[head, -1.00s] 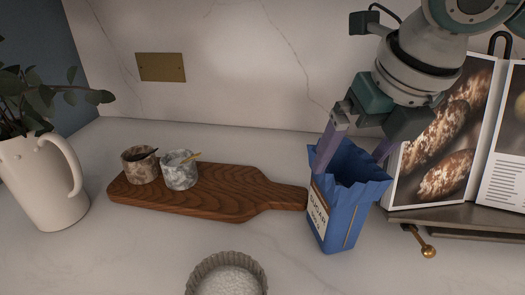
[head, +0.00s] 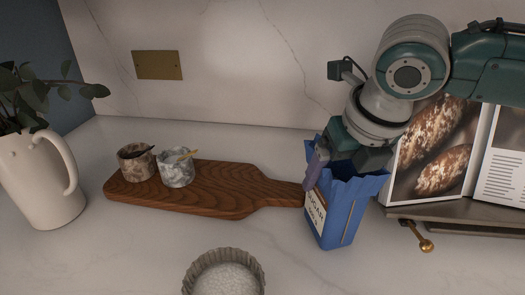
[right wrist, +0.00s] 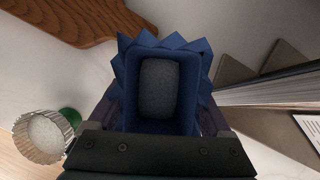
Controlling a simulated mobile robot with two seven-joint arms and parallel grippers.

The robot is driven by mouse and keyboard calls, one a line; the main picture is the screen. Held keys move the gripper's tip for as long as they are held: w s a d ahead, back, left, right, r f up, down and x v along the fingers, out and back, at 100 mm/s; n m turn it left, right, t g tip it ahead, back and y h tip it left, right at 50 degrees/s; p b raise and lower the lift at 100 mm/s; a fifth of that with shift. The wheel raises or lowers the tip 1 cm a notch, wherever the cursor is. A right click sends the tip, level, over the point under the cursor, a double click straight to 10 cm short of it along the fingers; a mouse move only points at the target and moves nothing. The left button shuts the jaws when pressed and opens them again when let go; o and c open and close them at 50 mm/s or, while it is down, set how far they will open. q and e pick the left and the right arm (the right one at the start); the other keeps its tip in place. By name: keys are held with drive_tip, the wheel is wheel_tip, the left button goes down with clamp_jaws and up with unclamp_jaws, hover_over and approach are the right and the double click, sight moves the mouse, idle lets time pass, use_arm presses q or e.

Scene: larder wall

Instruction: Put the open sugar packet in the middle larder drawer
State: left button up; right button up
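The open sugar packet (head: 340,215) is blue with a white label and a jagged open top. It stands upright on the counter at the end of the wooden board. In the right wrist view, I look down into the packet (right wrist: 190,60) and see grey contents. My right gripper (head: 342,180) is over the packet, pointing down. Its fingers straddle the packet's outer sides and look open; whether they touch it is unclear. In the head view the right-hand finger is hidden behind the packet. My left gripper and the larder drawer are not in view.
A cookbook (head: 440,165) on a stand (head: 450,212) with a brass knob is close right of the packet. A wooden board (head: 225,190) with two stone pots is to the left. A fluted dish (head: 224,275) is in front, and a white jug (head: 35,185) is far left.

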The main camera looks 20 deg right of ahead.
clamp_jaws()
idle(0.5)
